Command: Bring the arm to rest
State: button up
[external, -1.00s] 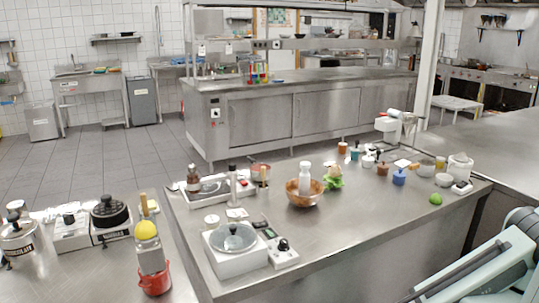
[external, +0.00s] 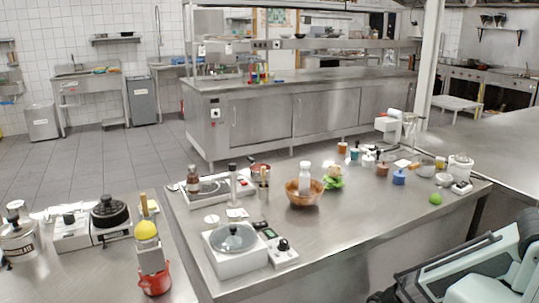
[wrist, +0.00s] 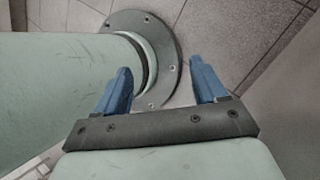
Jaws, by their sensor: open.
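My gripper (wrist: 160,90) shows in the wrist view with its two blue fingers spread apart and nothing between them. Behind the fingers are my own pale green arm link and dark round base flange, above the tiled floor. In the external view my pale green arm is at the bottom right corner, folded low beside the steel table. The gripper fingers cannot be made out clearly there.
The steel table (external: 350,228) holds a wooden bowl (external: 294,196), a glass-lidded hot plate (external: 236,262), a green lime (external: 435,198) and several small jars. A red pot (external: 154,280) stands on the left counter. Tiled floor (wrist: 258,30) lies around my base.

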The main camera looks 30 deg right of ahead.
jog(key=s+d+r+g+y, duration=0.2)
jog(key=s+d+r+g, duration=0.25)
jog(key=d, duration=0.45)
jog(key=w+d+f+n+t+h, duration=0.1)
jog(key=d+n, duration=0.4)
jog(key=d, duration=0.1)
jog(key=w+d+f+n+t+h, duration=0.1)
jog(key=d+f+n+t+h, duration=0.1)
jog(key=d+n, duration=0.3)
jog(key=shift+w+d+n, duration=0.25)
jog(key=shift+d+n, duration=0.15)
jog(key=shift+t, duration=0.25)
